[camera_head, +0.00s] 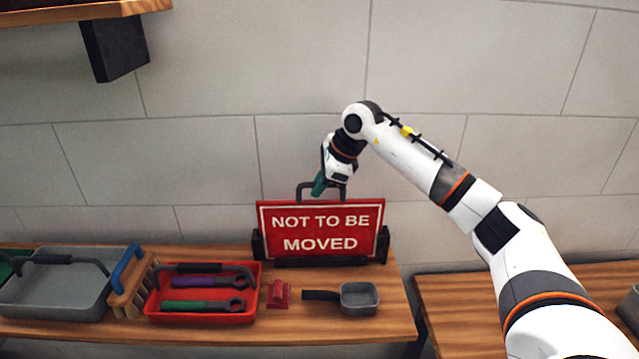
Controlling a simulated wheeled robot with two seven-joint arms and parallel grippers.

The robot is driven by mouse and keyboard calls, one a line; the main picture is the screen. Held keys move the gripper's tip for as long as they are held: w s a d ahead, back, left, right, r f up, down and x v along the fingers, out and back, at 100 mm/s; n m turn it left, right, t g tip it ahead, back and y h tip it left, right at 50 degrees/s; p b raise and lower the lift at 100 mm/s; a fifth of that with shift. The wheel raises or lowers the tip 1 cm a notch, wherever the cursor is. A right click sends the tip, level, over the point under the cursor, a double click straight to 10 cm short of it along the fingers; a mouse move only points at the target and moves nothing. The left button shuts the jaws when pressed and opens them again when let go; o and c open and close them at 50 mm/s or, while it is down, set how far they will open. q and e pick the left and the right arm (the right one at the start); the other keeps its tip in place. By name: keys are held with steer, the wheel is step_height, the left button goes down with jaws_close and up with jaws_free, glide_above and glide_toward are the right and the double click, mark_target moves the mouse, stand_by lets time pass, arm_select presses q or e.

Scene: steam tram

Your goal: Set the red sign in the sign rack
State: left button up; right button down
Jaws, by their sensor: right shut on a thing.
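The red sign (320,231) reads "NOT TO BE MOVED" in white and has a dark handle on top. It stands upright at the back of the wooden bench, at the black sign rack (258,246), whose end posts show at both sides of the sign. The sign's lower edge meets the rack; I cannot tell whether it rests fully in it. My right gripper (320,187) is at the handle on top of the sign and is shut on it. My left gripper is out of view.
On the bench (395,320) are a grey tray (60,310), a brush with a blue handle (130,285), a red tray (215,319) with wrenches, a small red object (279,294) and a grey scoop (360,297). A gap separates a second bench (450,300). A shelf (70,12) hangs upper left.

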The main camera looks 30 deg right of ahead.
steer(key=c, duration=1.4)
jaws_free()
steer(key=shift+o, duration=0.2)
steer(key=shift+s+f, duration=0.1)
steer(key=b+v, duration=0.2)
steer(key=v, duration=1)
